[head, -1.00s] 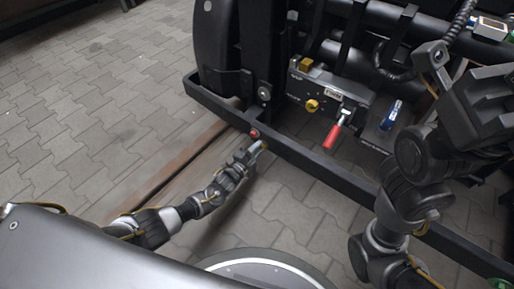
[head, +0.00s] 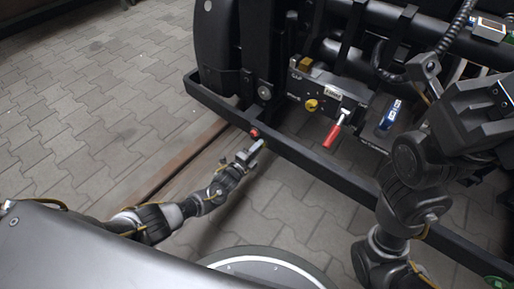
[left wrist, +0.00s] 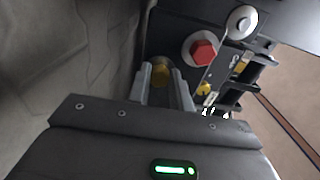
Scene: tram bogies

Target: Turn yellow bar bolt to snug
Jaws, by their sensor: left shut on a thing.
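The yellow bar bolt (left wrist: 160,74) shows in the left wrist view, between the two grey fingers of my left gripper (left wrist: 165,88), which is shut on it. In the head view my left gripper (head: 257,147) is at the near side of the long black bar (head: 310,158), and its fingers hide most of the bolt. A red bolt (head: 254,133) sits on the bar just beyond; it shows as a red hex head (left wrist: 203,52) in the left wrist view. My right gripper's dark body (head: 485,108) is at the right; its fingers are not visible.
Behind the bar are a grey box with a yellow knob (head: 311,105), a red-handled lever (head: 332,135) and a blue cylinder (head: 389,116). A rusty rail (head: 185,162) runs along the paving at the left. Paving left of the bogie is clear.

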